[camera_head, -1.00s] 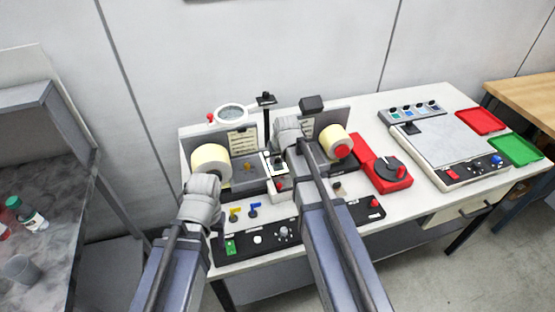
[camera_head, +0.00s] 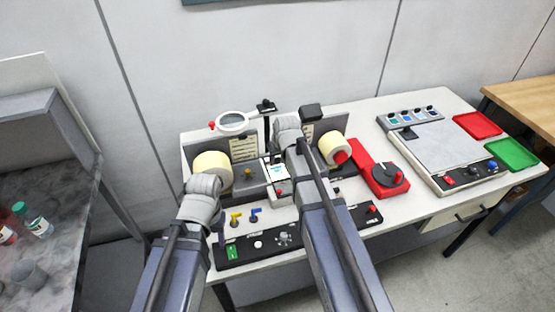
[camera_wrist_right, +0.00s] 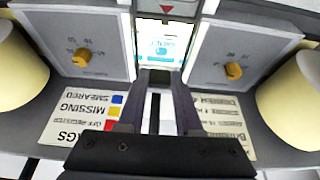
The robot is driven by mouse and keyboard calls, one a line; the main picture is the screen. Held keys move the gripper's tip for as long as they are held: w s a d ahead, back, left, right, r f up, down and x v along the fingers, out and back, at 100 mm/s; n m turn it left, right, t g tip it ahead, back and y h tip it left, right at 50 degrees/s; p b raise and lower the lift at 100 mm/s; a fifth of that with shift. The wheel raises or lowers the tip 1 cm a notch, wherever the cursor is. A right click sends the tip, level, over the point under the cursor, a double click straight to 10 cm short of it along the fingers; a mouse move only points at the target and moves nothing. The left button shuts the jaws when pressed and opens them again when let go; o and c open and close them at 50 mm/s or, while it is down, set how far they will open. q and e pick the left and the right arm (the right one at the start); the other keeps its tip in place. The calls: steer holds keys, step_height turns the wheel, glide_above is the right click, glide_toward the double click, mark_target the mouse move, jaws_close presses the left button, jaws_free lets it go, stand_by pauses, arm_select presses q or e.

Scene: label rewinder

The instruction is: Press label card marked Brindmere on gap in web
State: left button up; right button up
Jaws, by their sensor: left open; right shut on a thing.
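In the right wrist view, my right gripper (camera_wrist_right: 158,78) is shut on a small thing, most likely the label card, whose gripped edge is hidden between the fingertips. A pale card face with teal print (camera_wrist_right: 160,47) lies just beyond the tips, over the bright window in the web path; I cannot read its name or tell if it touches the web. In the head view this white and teal patch (camera_head: 278,173) sits between the two cream rolls. My left gripper (camera_head: 221,234) is open near the machine's front left corner, its fingers mostly hidden by the arm.
Cream rolls stand left (camera_head: 212,170) and right (camera_head: 333,148) of the window. A magnifier (camera_head: 232,122) stands behind. A red rotary unit (camera_head: 380,172), a grey-topped unit (camera_head: 440,145) and red (camera_head: 477,125) and green (camera_head: 512,153) trays are to the right.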

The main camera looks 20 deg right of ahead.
mark_target(278, 165)
steer(key=shift+r+p, duration=2.5)
steer(key=shift+r, duration=0.25)
steer(key=shift+f, duration=0.15)
